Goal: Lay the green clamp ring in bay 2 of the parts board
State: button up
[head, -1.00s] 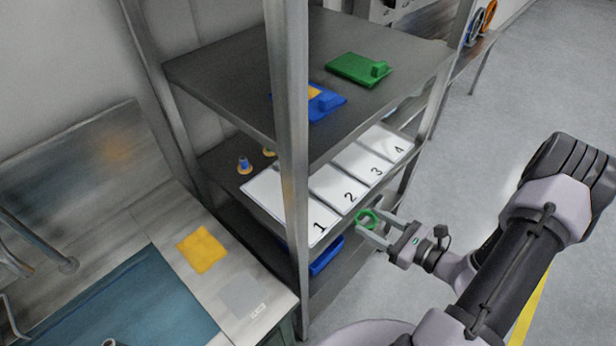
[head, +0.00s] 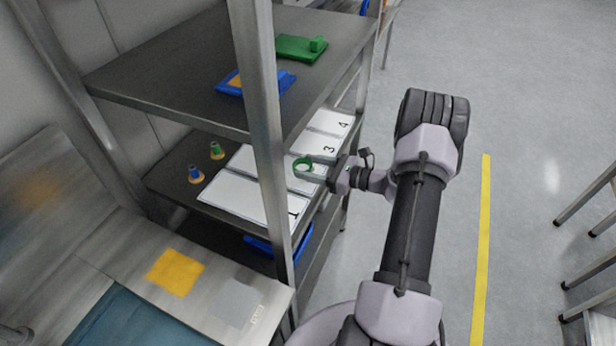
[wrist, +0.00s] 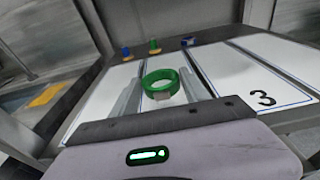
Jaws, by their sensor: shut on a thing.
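The green clamp ring (wrist: 162,84) is held between the fingers of my gripper (wrist: 160,92), which is shut on it. In the head view the green clamp ring (head: 303,166) and my gripper (head: 312,172) are over the white parts board (head: 240,193) on the middle shelf, around the second panel. The number 2 is hidden by my gripper there; numbers 1, 3 and 4 show. In the wrist view the panel marked 3 (wrist: 255,75) lies just right of the ring. I cannot tell the ring's exact height above the board.
A steel shelf post (head: 262,120) stands in front of the board's left part. The upper shelf (head: 160,90) overhangs it, with a blue tray (head: 262,84) and a green block plate (head: 300,48). Two small posts (head: 195,174) (head: 216,151) stand behind the board. Open floor lies right.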

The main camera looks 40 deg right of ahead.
jog(key=shift+w+d+f, duration=0.15)
jog(key=shift+w+d, duration=0.15)
jog(key=shift+w, duration=0.1)
notch_tip(320, 180, down, 4)
jog(key=shift+r+b, duration=0.2)
jog(key=shift+b, duration=0.85)
jog(key=shift+r, duration=0.2)
jog(key=shift+f, duration=0.1)
jog(key=o, duration=1.2)
jog(key=shift+f, duration=0.15)
jog(key=shift+c, duration=0.2)
jog(key=o, duration=0.4)
jog(key=shift+o, duration=0.2)
